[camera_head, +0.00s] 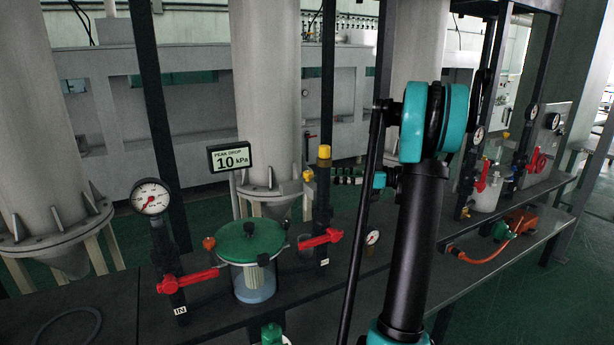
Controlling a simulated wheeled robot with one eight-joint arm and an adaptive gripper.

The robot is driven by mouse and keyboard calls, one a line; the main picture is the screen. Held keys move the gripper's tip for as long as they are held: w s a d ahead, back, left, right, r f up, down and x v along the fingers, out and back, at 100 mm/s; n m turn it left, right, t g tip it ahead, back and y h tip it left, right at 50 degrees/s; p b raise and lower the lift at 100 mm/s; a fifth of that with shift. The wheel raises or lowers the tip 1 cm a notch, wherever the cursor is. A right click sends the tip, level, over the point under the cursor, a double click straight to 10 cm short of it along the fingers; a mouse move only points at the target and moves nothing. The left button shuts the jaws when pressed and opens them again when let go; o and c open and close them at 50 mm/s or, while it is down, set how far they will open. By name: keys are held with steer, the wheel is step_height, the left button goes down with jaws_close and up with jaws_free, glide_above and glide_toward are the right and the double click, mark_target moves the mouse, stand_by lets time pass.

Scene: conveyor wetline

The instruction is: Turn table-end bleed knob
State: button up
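My black and teal arm (415,230) rises through the right middle of the view, and my gripper does not show. No knob here is labelled as the bleed knob, so I cannot tell which one it is. A red round handle (540,160) stands near the far right end of the bench. A small green fitting (502,229) sits by an orange hose near the right end. A small orange-brown knob (208,243) is beside the green-lidded clear vessel (250,272). Another green fitting (272,334) shows at the bottom edge. My arm hides part of the bench.
Red lever handles (190,281) and (320,239) flank the vessel. A dial gauge (151,197) and a display reading 10 kPa (230,156) stand above the bench. Dark posts (155,120) rise from it. An orange hose (475,257) lies on the right. Floor shows clear at lower right.

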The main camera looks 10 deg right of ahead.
mark_target(308, 172)
steer(key=x, duration=0.9)
steer(key=shift+w+a, duration=0.15)
steer(key=shift+a, duration=0.05)
